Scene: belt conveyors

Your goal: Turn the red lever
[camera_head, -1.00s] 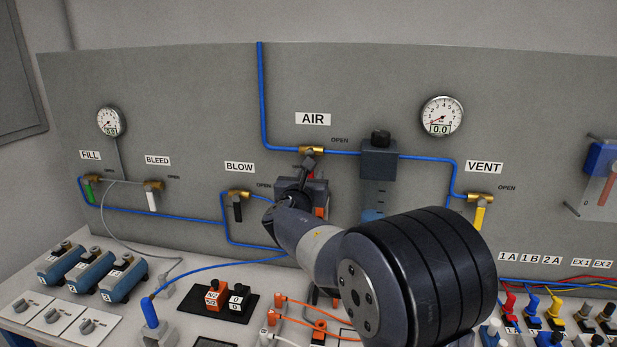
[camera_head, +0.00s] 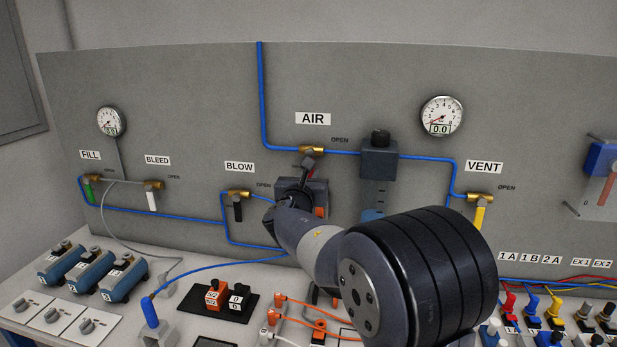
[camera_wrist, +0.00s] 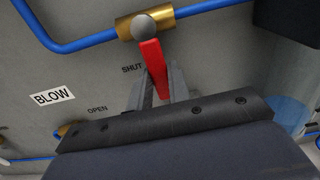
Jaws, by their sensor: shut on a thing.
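The red lever (camera_wrist: 155,66) hangs from a brass valve (camera_wrist: 145,25) in the wrist view, pointing down toward my gripper beside the printed word SHUT. In the head view the brass valve (camera_head: 312,150) sits on the blue pipe under the AIR label. My gripper (camera_wrist: 160,84) is shut on the lever, with one finger on each side of it. In the head view my gripper (camera_head: 309,168) reaches up to the valve from below, and its fingers and body hide most of the lever.
The BLOW valve with a black lever (camera_head: 238,210) is left of my gripper. A grey regulator block (camera_head: 379,157) stands close on the right. The VENT valve's yellow lever (camera_head: 480,216) is farther right. Blue pipes run along the panel. Blocks and cables crowd the bench below.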

